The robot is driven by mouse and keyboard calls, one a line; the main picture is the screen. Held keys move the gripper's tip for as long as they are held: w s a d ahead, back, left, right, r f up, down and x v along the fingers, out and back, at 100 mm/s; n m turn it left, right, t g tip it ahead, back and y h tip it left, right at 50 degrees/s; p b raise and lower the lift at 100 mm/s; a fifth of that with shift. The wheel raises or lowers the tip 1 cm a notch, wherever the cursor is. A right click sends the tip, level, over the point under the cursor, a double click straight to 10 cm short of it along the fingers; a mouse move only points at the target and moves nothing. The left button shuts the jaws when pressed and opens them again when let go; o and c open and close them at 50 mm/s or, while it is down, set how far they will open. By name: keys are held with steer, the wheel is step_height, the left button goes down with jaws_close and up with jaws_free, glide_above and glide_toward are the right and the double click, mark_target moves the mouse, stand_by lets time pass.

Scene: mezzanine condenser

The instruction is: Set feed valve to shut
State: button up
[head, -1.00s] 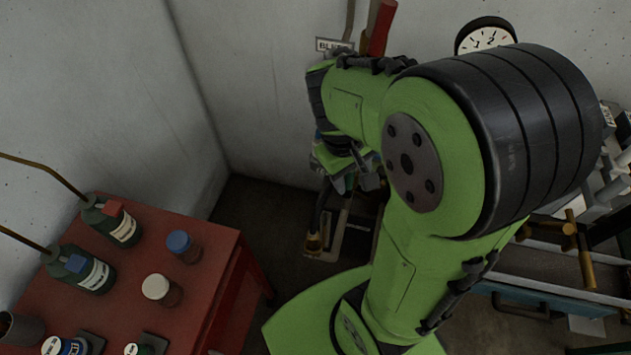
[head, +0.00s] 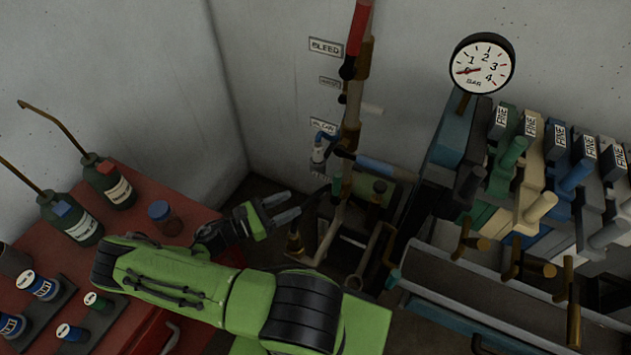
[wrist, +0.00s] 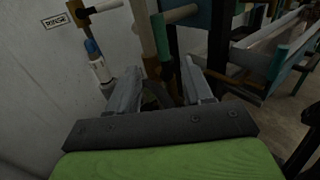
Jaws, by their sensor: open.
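No label reading "feed" can be made out, so I cannot tell which valve is the feed valve. My gripper (head: 295,205) is open and empty, left of the stand's lower part and apart from the green handle. In the wrist view my gripper's jaws (wrist: 160,85) are spread, with a green handle (wrist: 162,38) beyond them and a blue-topped white fitting (wrist: 98,62) to the left.
A red bench (head: 140,255) with green bottles (head: 110,182) and jars stands left. A pressure gauge (head: 481,64) hangs above a row of coloured "FINE" levers (head: 510,150) at right. A "RINSE" sign (wrist: 54,21) is on the wall. A grey trough (head: 480,285) runs below the levers.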

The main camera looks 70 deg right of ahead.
mark_target(333, 184)
steer(key=p+x, duration=0.2)
steer(key=x, duration=1.4)
steer(key=shift+w, duration=0.1)
jaws_close()
